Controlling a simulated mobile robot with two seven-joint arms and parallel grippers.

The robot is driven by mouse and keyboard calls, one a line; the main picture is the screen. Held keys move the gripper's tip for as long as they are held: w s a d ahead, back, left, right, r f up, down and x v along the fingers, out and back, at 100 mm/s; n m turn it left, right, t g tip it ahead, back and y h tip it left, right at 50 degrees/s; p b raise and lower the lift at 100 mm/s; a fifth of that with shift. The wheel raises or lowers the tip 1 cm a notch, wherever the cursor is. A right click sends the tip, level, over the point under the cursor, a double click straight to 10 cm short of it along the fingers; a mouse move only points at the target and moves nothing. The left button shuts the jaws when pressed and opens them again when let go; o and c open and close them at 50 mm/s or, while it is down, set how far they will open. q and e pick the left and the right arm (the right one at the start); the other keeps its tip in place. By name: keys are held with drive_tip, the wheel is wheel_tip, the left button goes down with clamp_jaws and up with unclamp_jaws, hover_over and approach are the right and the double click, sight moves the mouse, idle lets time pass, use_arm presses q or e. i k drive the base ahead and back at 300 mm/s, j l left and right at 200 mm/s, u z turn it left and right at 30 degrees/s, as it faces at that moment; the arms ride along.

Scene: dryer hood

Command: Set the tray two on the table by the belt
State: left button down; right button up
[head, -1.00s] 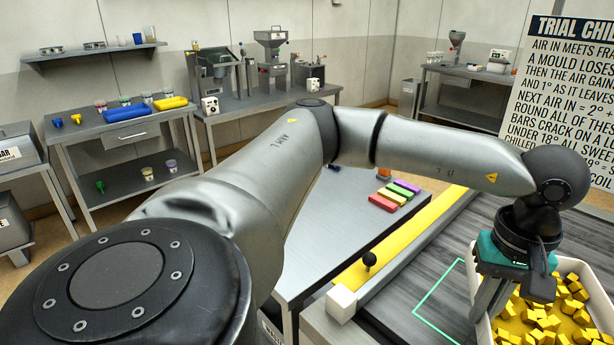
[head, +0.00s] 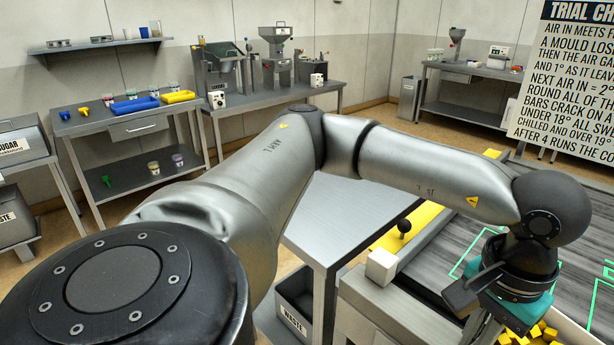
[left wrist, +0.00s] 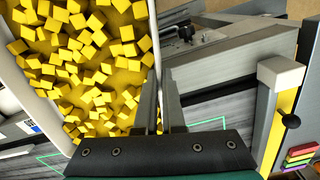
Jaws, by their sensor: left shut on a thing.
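A white tray (left wrist: 152,50) full of yellow cubes is at the upper left of the left wrist view. In the head view only a corner with some cubes (head: 538,334) shows at the bottom right edge. My left gripper (left wrist: 168,78) is shut on the tray's side wall. In the head view, its fingers (head: 482,328) reach down at the bottom right, partly cut off. The grey table by the belt (head: 345,215) stands left of the belt, its middle partly behind my left arm. My right gripper is not in view.
The dark belt (head: 455,240) has green outlines and a yellow side rail (head: 412,225) with a black knob and a white end block (head: 381,267). Coloured bars (left wrist: 300,155) lie at the lower right in the wrist view. A waste bin (head: 293,308) stands under the table.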

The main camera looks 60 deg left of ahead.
sight(329, 185)
drive_tip(key=k+u, duration=0.15)
drive_tip(key=u, duration=0.2)
drive_tip(key=k+u, duration=0.2)
drive_tip(key=u, duration=1.5)
drive_tip(key=i+j+u, duration=0.25)
drive_tip(key=u, duration=0.15)
drive_tip(key=i+j+u, duration=0.2)
drive_tip(key=u, duration=0.15)
drive_tip(key=i+j+z, duration=0.15)
drive_tip(key=i+z, duration=0.3)
drive_tip(key=i+j+z, duration=0.3)
drive_tip(key=z, duration=0.15)
drive_tip(key=i+l+z, duration=0.1)
drive_tip(key=z, duration=0.35)
drive_tip(key=i+z, duration=0.25)
drive_tip(key=z, duration=0.25)
drive_tip(key=i+z, duration=0.15)
drive_tip(key=z, duration=0.3)
drive_tip(key=i+j+z, duration=0.15)
drive_tip(key=z, duration=0.3)
